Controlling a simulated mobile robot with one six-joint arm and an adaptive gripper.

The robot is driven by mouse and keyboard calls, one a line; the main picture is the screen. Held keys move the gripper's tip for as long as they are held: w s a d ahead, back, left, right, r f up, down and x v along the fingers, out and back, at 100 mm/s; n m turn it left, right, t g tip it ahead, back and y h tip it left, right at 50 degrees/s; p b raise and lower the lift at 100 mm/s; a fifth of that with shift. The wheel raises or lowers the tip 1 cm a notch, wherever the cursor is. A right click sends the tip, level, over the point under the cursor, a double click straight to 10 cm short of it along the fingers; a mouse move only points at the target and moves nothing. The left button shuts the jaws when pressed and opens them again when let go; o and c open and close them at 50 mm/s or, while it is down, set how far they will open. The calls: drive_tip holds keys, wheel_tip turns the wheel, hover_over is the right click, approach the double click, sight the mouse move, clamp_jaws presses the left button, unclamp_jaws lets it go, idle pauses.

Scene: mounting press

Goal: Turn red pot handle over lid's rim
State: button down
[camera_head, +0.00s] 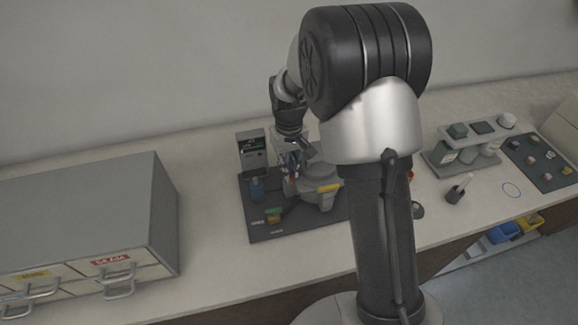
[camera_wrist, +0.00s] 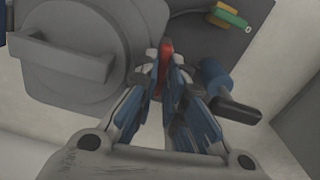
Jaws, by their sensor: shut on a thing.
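The red pot handle (camera_wrist: 166,50) shows as a narrow red strip between my fingertips in the wrist view. My gripper (camera_wrist: 167,72) is shut on it, beside the right edge of the round grey lid (camera_wrist: 75,82). The lid has a raised straight grip bar (camera_wrist: 60,58) across it. My fingers hide most of the handle, so its exact place relative to the lid's rim is unclear.
A blue cylinder (camera_wrist: 213,76) stands close right of my fingers, near a dark lever-like part (camera_wrist: 238,108). Green and yellow pieces (camera_head: 273,213) lie on the dark mat (camera_head: 290,228). A grey box with a display (camera_head: 251,155) stands behind. A drawer cabinet (camera_head: 150,210) is left.

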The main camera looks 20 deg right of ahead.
drive_tip(key=m+p, duration=0.1)
drive_tip(key=m, duration=0.3)
drive_tip(key=shift+r+p, duration=0.1)
drive_tip(key=shift+p, duration=0.3)
drive_tip(key=m+p, duration=0.1)
drive_tip(key=m, duration=0.3)
drive_tip(key=m+p, duration=0.1)
drive_tip(key=m, duration=0.4)
drive_tip(key=shift+m+p, duration=0.65)
drive_tip(key=shift+m, duration=1.65)
drive_tip(key=c, duration=1.7)
unclamp_jaws()
